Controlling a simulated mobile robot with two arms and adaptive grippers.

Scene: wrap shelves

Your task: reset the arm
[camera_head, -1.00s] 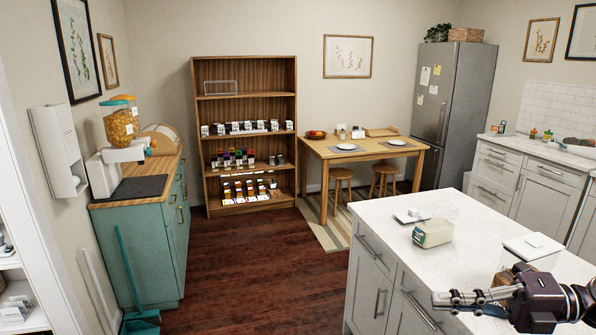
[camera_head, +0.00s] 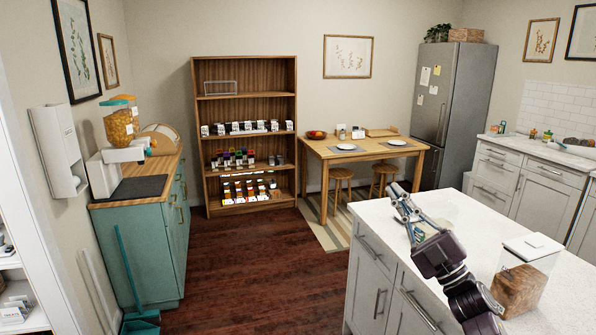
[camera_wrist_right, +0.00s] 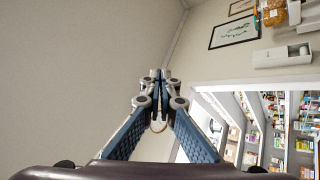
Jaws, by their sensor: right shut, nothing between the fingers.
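My right gripper (camera_head: 402,203) is shut and empty. In the head view it is raised above the white island counter (camera_head: 478,232), pointing up and away to the left. My left gripper is not in view.
A clear container with brown contents (camera_head: 520,282) stands on the island beside my right arm. Ahead are a wooden shelf (camera_head: 246,60), a dining table (camera_head: 350,152) and a fridge (camera_head: 470,90). The dark wood floor (camera_head: 250,270) left of the island is clear.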

